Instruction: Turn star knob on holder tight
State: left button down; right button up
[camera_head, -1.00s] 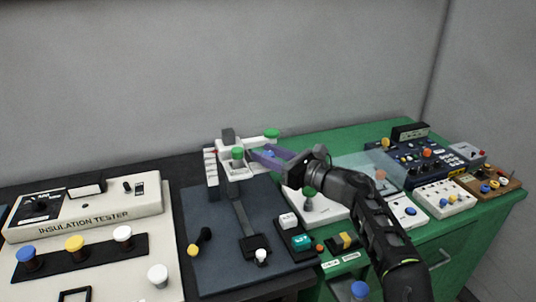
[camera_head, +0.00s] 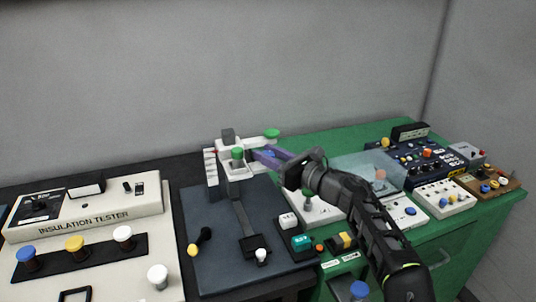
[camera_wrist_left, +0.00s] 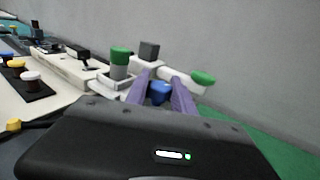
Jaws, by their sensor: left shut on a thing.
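The white holder (camera_head: 234,170) stands on the dark base plate (camera_head: 215,262), with a green-capped grey post (camera_head: 237,154) and a green knob (camera_head: 271,133) on its arm. In the left wrist view these are the green-capped post (camera_wrist_left: 119,62) and the green knob (camera_wrist_left: 203,78). A blue knob (camera_wrist_left: 159,92), seemingly the star knob, sits between the purple fingers of my left gripper (camera_head: 262,155). The gripper is shut on it at the holder's right side; its star shape is not clear. The fingers also show in the left wrist view (camera_wrist_left: 160,88). My right gripper is not in view.
The insulation tester (camera_head: 85,208) stands at left. A clear panel (camera_head: 370,168), a blue instrument (camera_head: 420,165) and a white knob box (camera_head: 444,198) stand at right on the green bench (camera_head: 330,132). A grey wall (camera_head: 250,60) is behind.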

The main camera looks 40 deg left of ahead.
pick_arm(q)
jog(key=shift+m+t, duration=0.6)
jog(key=shift+t, duration=0.3)
jog(key=shift+s+f+m+t+h+b, duration=0.15)
jog(key=shift+m+t+h+b, duration=0.45)
jog(key=shift+t, duration=0.5)
jog(key=m+t+h+b, duration=0.3)
jog(key=t+b, duration=0.1)
jog(key=b, duration=0.1)
jog(key=m+t+h+b, duration=0.3)
jog(key=m+t+b, duration=0.1)
jog(key=b, duration=0.1)
jog(key=shift+a+f+t, duration=0.1)
jog(key=shift+t, duration=0.2)
jog(key=shift+r+m+t+h+b, duration=0.15)
jog(key=shift+m+t+h+b, duration=0.35)
jog(key=shift+h, duration=0.3)
jog(key=shift+r+m+t+h+b, duration=0.15)
jog(key=shift+m+t+h+b, duration=0.15)
jog(key=shift+m+h, duration=0.4)
jog(key=shift+r, duration=0.1)
jog(key=c, duration=1.1)
grip_release()
jog(key=shift+w, duration=0.2)
